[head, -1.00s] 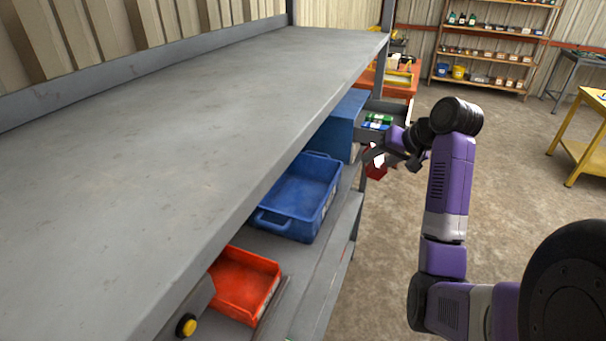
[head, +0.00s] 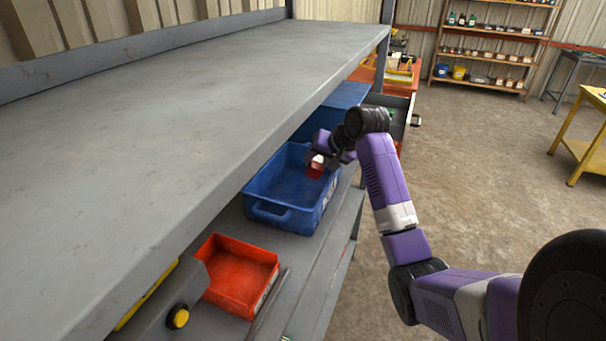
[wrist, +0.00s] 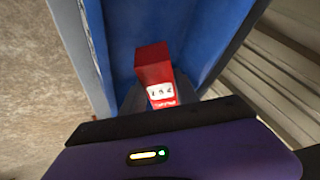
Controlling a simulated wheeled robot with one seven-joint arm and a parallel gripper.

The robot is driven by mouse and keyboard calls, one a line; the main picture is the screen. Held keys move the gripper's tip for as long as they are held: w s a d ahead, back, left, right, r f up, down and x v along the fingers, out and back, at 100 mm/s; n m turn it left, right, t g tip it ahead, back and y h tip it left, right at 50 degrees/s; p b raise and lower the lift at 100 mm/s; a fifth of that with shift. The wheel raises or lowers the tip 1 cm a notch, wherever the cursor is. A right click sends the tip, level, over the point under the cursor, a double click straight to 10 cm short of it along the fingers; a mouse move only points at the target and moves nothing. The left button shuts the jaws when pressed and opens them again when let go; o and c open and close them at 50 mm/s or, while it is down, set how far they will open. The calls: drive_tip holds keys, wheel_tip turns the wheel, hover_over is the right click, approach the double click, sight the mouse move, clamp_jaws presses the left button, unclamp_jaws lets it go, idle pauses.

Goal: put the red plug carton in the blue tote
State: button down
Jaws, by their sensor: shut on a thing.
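The red plug carton (head: 315,167) is held in my gripper (head: 328,160), above the far right part of the blue tote (head: 272,217). In the wrist view the red carton (wrist: 154,68) sticks out past the jaws, with a white label band near its held end. The blue tote (wrist: 123,30) lies behind it in that view. The tote stands on the lower shelf, open at the top, and the part of its inside that shows is bare. My fingertips are partly hidden by the wrist.
A red-orange bin (head: 240,275) stands on the lower shelf (head: 290,262) nearer to me. A blue box (head: 345,96) stands just beyond the tote. The grey upper shelf (head: 170,120) overhangs the left side. Open floor lies to the right.

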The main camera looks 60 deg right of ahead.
drive_tip(key=shift+w+f+b, duration=0.3)
drive_tip(key=shift+f+b, duration=0.1)
drive_tip(key=shift+f, duration=0.25)
drive_tip(key=shift+w, duration=0.5)
drive_tip(key=shift+w+r+g+p, duration=0.15)
drive_tip(key=shift+w+g+p, duration=0.3)
drive_tip(key=shift+g, duration=0.55)
drive_tip(key=w+g, duration=0.1)
drive_tip(key=n+g, duration=0.1)
drive_tip(key=g, duration=0.1)
drive_tip(key=shift+w+a+r+p, duration=0.1)
drive_tip(key=shift+w+p, duration=0.3)
wheel_tip(320, 180, down, 2)
drive_tip(key=shift+s+b, duration=0.1)
drive_tip(key=shift+b, duration=0.85)
drive_tip(key=shift+a+f, duration=0.1)
drive_tip(key=shift+f, duration=0.25)
drive_tip(key=shift+f, duration=0.2)
